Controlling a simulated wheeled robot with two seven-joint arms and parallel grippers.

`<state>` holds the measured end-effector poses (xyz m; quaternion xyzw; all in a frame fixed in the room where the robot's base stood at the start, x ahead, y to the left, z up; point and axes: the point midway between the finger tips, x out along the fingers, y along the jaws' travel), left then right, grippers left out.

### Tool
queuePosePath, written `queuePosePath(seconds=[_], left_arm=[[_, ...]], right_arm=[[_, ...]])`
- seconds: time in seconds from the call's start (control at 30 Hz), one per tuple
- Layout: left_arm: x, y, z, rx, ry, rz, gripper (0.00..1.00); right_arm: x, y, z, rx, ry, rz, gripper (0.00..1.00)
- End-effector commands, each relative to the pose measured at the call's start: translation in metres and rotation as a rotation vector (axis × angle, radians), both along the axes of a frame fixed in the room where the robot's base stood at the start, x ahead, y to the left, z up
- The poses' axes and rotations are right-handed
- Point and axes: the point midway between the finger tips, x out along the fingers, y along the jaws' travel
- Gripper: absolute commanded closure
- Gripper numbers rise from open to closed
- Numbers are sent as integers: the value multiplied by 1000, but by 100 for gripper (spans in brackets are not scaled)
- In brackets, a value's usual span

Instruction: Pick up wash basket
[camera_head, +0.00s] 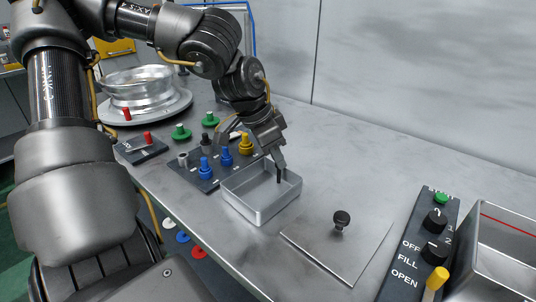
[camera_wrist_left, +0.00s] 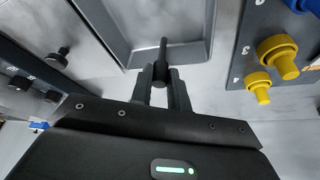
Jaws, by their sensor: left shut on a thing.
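A grey metal open rectangular tray (camera_head: 262,211), which looks like the wash basket, sits on the table. My left gripper (camera_head: 280,170) points down at its far right wall. In the left wrist view the fingers (camera_wrist_left: 161,88) are closed around a small dark pin-like piece (camera_wrist_left: 160,70) with a thin rod, over the tray's rim (camera_wrist_left: 135,60). I cannot tell whether this piece is attached to the tray. The tray appears empty where visible. My right gripper is not in view.
A flat metal lid (camera_head: 335,248) with a black knob lies right of the tray. A panel of coloured spindles (camera_head: 206,168) stands close on the left. A control box (camera_head: 420,245) and metal basin (camera_head: 495,240) are at right. A round metal bowl (camera_head: 140,90) is behind.

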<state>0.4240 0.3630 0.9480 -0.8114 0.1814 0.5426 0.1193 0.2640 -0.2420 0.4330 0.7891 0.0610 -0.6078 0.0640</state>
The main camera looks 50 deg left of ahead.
Motion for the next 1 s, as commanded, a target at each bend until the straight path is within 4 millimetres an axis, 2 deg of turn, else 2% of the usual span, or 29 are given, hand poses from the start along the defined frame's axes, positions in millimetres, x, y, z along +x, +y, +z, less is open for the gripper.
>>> queuePosePath(seconds=[0.17, 0.27, 0.47, 0.7, 0.8, 1.0], left_arm=[[0, 0, 8, 0, -2, -1, 100], [1, 0, 19, 1, -4, 0, 100], [1, 0, 62, 1, -7, 2, 100], [1, 0, 127, 1, -5, 2, 100], [1, 0, 148, 1, -5, 1, 100], [0, 0, 173, 1, -2, 2, 100]], right_arm=[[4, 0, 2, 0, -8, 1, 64], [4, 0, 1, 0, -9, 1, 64], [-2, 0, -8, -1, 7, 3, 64], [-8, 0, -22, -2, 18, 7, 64], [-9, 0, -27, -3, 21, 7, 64], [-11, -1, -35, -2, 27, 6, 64]])
